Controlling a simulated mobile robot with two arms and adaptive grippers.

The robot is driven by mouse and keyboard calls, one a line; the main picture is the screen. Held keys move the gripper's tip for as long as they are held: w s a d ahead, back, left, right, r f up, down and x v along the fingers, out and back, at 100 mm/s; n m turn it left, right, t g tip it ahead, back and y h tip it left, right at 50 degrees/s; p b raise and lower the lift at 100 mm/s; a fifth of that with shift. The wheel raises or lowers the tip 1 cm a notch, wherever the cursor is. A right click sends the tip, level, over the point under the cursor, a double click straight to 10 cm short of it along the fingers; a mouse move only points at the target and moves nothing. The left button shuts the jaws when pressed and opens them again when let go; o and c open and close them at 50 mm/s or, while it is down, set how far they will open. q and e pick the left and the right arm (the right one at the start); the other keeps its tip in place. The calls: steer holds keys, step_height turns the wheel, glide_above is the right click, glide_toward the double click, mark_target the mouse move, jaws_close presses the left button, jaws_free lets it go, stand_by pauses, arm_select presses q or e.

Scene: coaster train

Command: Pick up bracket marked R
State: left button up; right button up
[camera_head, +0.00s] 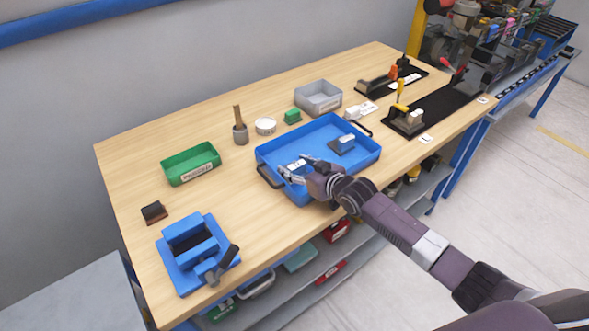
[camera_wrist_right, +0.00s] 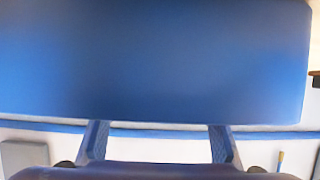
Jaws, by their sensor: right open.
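A blue tray (camera_head: 318,134) stands on the wooden table. A blue-grey bracket (camera_head: 341,147) with a pale label lies in its right part. Another piece with a pale label (camera_head: 298,165) lies at the tray's left, by my right gripper (camera_head: 284,174). I cannot read an R on either piece. My right gripper is open over the tray's near left part, and its hand hides part of the tray. In the right wrist view its two fingers (camera_wrist_right: 159,142) are apart, with a broad blue surface beyond them that I cannot identify. My left gripper is not in view.
A green bin (camera_head: 190,164), a cup with a brush (camera_head: 240,132), a white round container (camera_head: 265,126) and a grey bin (camera_head: 318,97) stand around the tray. A blue fixture (camera_head: 196,254) is at front left. Black fixtures (camera_head: 432,105) are at right. Bare table lies left of the tray.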

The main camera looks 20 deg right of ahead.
steer(key=shift+w+a, duration=0.1)
steer(key=shift+w, duration=0.15)
steer(key=shift+c, duration=0.2)
steer(key=c, duration=1.3)
jaws_close()
steer(key=shift+r, duration=0.15)
